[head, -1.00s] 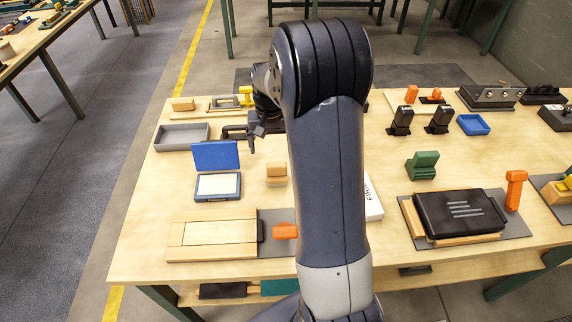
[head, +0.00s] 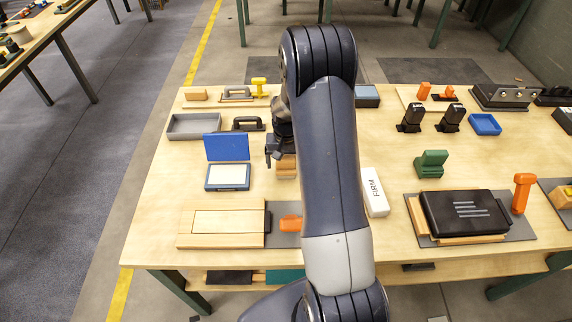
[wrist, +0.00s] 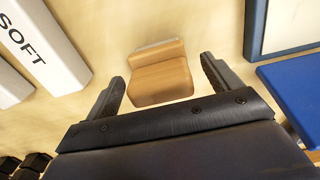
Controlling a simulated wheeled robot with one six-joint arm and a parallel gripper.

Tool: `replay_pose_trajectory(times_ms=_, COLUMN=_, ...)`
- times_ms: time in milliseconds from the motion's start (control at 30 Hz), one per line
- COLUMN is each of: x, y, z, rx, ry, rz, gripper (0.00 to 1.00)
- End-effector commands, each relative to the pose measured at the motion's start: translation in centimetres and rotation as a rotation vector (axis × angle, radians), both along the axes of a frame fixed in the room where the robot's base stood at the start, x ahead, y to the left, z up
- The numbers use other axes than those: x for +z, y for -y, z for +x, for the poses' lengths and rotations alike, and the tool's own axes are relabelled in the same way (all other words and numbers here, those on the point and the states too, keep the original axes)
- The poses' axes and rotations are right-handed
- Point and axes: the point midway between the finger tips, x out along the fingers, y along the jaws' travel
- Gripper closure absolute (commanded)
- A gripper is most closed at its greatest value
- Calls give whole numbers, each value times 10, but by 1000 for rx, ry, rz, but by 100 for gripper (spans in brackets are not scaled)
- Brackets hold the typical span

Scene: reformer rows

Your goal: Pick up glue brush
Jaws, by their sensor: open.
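A small wooden block-like piece (head: 287,172) with a pale strip along one edge, which looks like the glue brush, lies on the table left of my arm. In the wrist view the piece (wrist: 160,80) lies ahead of my palm, between the fingertips in the picture. My gripper (wrist: 162,72) is open with nothing held. In the head view my gripper (head: 272,158) is at the piece's left back side, partly hidden by my arm. I cannot tell its exact height above the table.
The open blue pad case (head: 228,188) stands left of the piece. A grey tray (head: 195,137) and a black-handled tool (head: 248,124) are behind. A wooden board (head: 222,242) and an orange handle (head: 290,222) lie in front. A white FIRM block (head: 375,205) is to the right.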

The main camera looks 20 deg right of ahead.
Motion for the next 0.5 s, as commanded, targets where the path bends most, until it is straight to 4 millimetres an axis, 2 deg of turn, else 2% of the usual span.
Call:
replay_pose_trajectory(times_ms=300, x=-5, y=0, z=0, rx=1, ry=1, rz=0, gripper=15)
replay_pose_trajectory(times_ms=500, x=-5, y=0, z=0, rx=1, ry=1, rz=0, gripper=31)
